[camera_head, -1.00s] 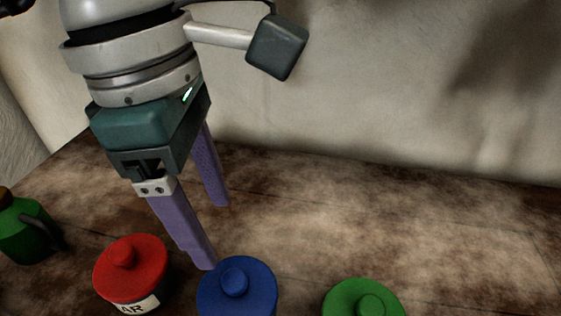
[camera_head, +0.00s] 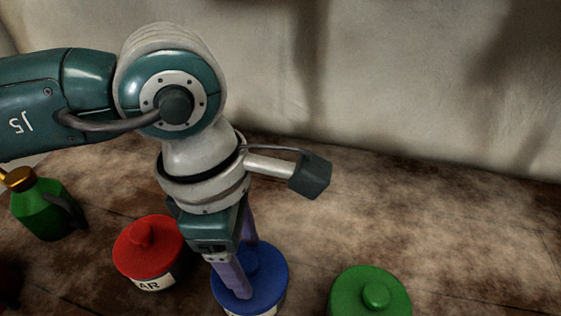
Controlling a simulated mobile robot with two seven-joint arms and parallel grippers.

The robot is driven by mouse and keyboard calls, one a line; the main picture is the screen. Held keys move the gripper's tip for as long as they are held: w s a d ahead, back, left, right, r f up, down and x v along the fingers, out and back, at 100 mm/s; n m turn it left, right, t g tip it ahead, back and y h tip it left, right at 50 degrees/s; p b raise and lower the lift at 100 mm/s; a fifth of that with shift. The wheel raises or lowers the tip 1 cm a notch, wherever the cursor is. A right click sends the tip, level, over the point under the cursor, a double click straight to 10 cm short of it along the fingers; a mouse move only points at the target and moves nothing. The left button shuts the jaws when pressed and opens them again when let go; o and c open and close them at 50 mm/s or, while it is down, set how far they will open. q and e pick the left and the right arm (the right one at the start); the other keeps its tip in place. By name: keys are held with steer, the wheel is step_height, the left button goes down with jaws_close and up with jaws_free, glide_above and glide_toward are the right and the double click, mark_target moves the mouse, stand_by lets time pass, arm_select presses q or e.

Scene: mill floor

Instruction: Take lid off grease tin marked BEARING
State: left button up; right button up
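Three tins with round knobbed lids stand in a row: a red-lidded tin (camera_head: 149,247), a blue-lidded tin (camera_head: 272,274) and a green-lidded tin (camera_head: 367,295). The red tin's label shows "AR"; only a sliver of the blue tin's pale label shows, unreadable, and no label shows on the green one. The word BEARING is not legible anywhere. My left gripper (camera_head: 246,268) points down at the blue lid, its purple fingers apart, one at the near side and one at the far side. The fingers hide the blue lid's knob. I cannot tell whether they touch the lid. My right gripper is out of view.
A green can (camera_head: 42,206) with a brass-coloured top and dark handle stands at the left. A dark reddish thing is cut off at the lower left edge. A pale wall (camera_head: 430,80) rises behind the worn brown worktop (camera_head: 450,215). The worktop's right side is clear.

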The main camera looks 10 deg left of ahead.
arm_select(q)
jaws_close()
stand_by(0.3)
steer(key=shift+r, duration=0.15)
